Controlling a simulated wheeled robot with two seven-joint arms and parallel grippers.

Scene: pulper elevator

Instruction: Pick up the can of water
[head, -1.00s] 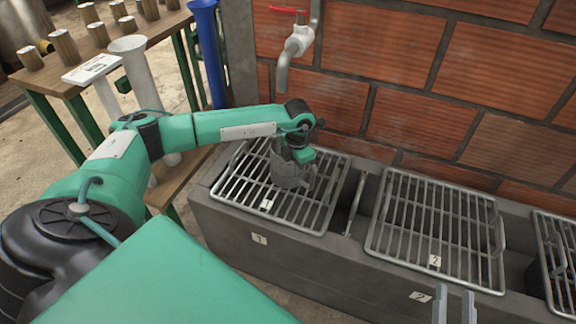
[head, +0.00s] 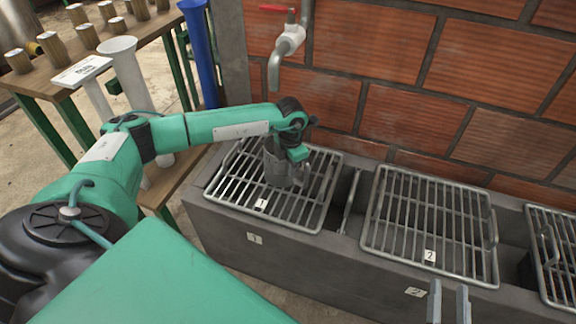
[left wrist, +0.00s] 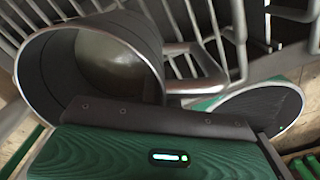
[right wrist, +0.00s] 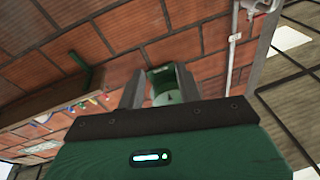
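The grey metal can (head: 276,164) stands on the left grate (head: 230,190), marked 1, below the tap. In the left wrist view the can (left wrist: 35,75) shows its open mouth at upper left, with a dull surface inside and a loop handle (left wrist: 205,75) on its right. My left gripper (head: 292,160) is at the can, over its upper right side. Its fingertips are hidden, so I cannot tell whether it grips the can. My right gripper (head: 449,303) is open and empty in front of the grate marked 2; its two fingers (right wrist: 160,85) stand apart in the right wrist view.
A tap (head: 287,42) with a red handle sticks out of the brick wall above the can. The middle grate (head: 425,215) and right grate (head: 555,245) are bare. A wooden table (head: 120,35) with several cylinders stands at the upper left, beside a blue pipe (head: 200,60).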

